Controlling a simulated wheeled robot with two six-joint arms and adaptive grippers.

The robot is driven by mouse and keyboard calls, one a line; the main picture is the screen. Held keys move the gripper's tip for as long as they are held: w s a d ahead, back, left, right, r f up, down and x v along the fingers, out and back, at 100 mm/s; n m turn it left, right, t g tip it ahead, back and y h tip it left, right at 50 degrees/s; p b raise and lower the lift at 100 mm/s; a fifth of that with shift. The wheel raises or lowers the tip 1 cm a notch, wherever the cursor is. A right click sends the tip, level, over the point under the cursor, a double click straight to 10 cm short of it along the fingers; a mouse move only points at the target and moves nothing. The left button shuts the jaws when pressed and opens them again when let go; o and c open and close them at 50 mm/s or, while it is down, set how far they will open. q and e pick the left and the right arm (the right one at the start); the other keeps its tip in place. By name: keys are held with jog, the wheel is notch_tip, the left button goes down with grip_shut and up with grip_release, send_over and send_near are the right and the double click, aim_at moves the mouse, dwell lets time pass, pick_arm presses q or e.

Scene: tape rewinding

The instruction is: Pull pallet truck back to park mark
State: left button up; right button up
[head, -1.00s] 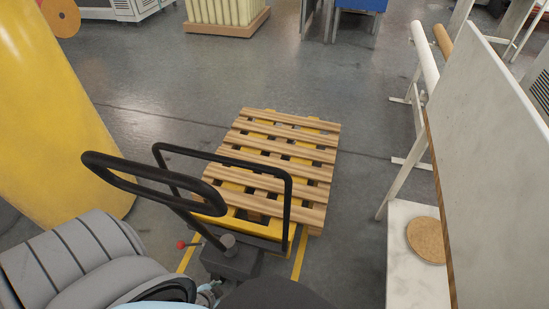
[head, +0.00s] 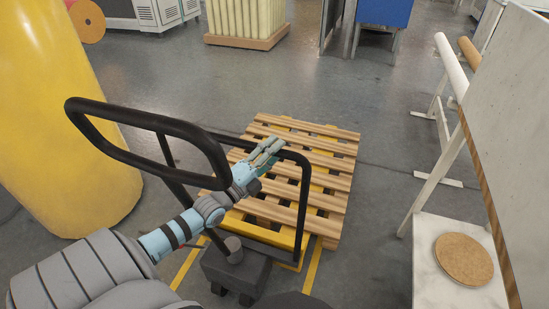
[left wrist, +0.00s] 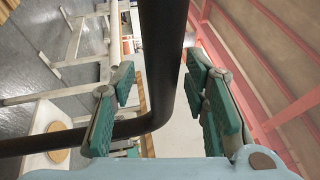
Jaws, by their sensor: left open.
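The pallet truck has a yellow body (head: 265,236), a black looped handle (head: 140,119) and a black upright frame (head: 304,190). A slatted wooden pallet (head: 328,163) lies over its forks. Yellow floor lines (head: 312,266) show on both sides of the truck's near end. My left gripper (head: 266,156) is open beside the top of the frame, to the right of the handle loop. In the left wrist view, a bent black bar (left wrist: 163,60) runs between the sides of my open left gripper (left wrist: 160,75); I cannot tell whether they touch. My right gripper is not in view.
A large yellow cylinder (head: 80,130) stands at the left. At the right are a pale panel (head: 520,120), a white table (head: 425,265) with a round cork mat (head: 464,259), and a rack with rolls (head: 451,67). Grey floor (head: 210,90) beyond the truck is clear.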

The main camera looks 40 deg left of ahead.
pick_arm(q)
jog(key=shift+w+r, duration=0.1)
jog(key=shift+w, duration=0.1)
grip_shut()
dwell(0.3)
